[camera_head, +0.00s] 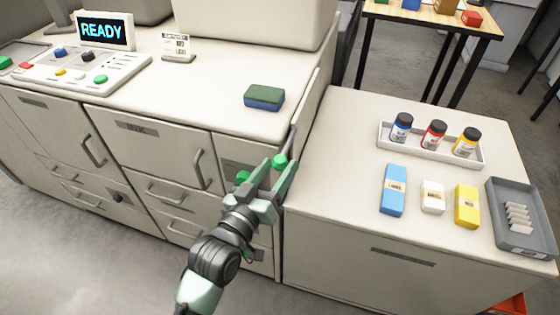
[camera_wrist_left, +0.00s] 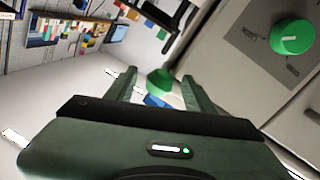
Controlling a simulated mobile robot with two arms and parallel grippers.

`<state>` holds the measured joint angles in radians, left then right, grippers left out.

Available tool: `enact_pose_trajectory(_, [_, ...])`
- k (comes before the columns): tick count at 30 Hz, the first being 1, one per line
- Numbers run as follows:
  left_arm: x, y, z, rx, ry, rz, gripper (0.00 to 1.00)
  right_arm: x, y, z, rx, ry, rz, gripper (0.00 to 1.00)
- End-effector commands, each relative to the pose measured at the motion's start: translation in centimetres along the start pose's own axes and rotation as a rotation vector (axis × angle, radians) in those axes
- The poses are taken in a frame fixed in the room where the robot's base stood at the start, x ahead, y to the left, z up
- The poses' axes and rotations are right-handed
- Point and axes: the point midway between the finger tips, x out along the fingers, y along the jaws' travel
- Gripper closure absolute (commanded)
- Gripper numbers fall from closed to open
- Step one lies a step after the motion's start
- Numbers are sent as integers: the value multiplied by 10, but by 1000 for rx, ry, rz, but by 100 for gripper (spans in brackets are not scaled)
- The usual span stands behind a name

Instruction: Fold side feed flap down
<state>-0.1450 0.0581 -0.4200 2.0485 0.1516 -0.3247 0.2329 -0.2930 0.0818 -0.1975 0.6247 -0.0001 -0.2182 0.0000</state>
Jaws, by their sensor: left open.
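The side feed flap (camera_head: 309,98) looks like a narrow pale panel standing upright along the right side of the cream machine. A grey lever (camera_head: 291,142) with a green ball end (camera_head: 279,161) is at its near end. My left gripper (camera_head: 278,170) is open, with its fingertips close around the green ball. In the left wrist view the ball (camera_wrist_left: 160,79) shows between the two fingers, and contact cannot be told. A separate green knob (camera_head: 242,177) sits on a grey front panel left of the gripper; it also shows in the left wrist view (camera_wrist_left: 292,37). My right gripper is not in view.
A side table (camera_head: 340,155) adjoins the machine's right, clear on its left part. It holds a white tray (camera_head: 430,153) of bottles, blue, white and yellow packs, and a grey tray (camera_head: 505,190). A green-and-blue block (camera_head: 264,97) lies on the machine top near the flap.

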Motion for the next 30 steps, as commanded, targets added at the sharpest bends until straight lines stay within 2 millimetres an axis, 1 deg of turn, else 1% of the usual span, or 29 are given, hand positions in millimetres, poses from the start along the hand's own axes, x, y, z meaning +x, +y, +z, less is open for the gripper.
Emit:
enact_pose_trajectory(1, [7, 1, -1, 0, 1, 0, 47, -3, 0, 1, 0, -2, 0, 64])
enact_pose_trajectory(3, [13, 0, -1, 0, 0, 0, 47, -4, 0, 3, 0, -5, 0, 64])
enact_pose_trajectory(6, [18, 0, 0, 1, -1, 0, 47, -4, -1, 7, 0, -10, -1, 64])
enact_pose_trajectory(14, [20, 0, 1, 1, -1, 0, 47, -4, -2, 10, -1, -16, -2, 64])
enact_pose_trajectory(17, [20, 0, 1, 1, -1, 0, 72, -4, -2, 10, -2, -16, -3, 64])
enact_pose_trajectory(18, [20, 0, 1, 1, -1, 0, 83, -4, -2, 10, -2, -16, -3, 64])
enact_pose_trajectory(20, [20, 0, 1, 1, -1, -1, 99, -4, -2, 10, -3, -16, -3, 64])
enact_pose_trajectory(30, [20, 0, 1, 1, -1, -1, 100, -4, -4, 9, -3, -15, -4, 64])
